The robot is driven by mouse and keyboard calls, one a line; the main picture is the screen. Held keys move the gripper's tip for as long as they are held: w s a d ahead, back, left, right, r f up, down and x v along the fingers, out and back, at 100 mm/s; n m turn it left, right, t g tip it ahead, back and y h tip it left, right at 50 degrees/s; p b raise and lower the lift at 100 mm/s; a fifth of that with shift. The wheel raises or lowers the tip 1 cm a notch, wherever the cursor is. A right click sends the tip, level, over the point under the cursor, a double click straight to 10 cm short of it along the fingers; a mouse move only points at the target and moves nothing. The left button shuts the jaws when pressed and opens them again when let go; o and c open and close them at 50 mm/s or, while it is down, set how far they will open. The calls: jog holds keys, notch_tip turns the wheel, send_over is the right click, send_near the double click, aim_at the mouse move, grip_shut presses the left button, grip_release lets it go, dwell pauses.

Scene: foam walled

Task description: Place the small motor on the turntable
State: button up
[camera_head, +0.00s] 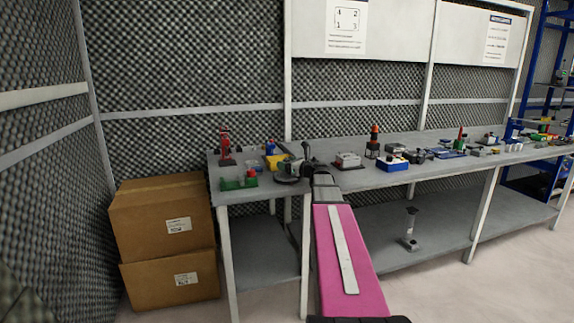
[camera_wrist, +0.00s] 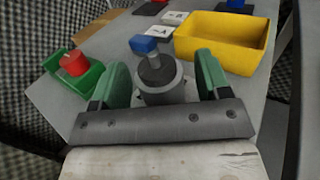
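A grey cylinder with a short shaft on top (camera_wrist: 157,78), which looks like the small motor, stands upright between the fingers of my gripper (camera_wrist: 164,82) in the wrist view. The green fingers are spread, with a narrow gap showing on each side of it. Its lower part is hidden by the gripper's palm bar. In the head view my gripper (camera_head: 292,167) is over the left end of the bench, and the motor cannot be made out there. I cannot pick out the turntable with certainty in either view.
A yellow bin (camera_wrist: 225,42) stands beyond the right finger. A green tray with a red cylinder (camera_wrist: 74,64) is at left. Cardboard boxes (camera_head: 165,230) stand left of the bench. Several items crowd the bench to the right.

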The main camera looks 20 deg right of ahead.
jog(key=shift+r, duration=0.1)
jog(key=shift+s+r, duration=0.1)
jog(key=v, duration=1.2)
dwell(0.9)
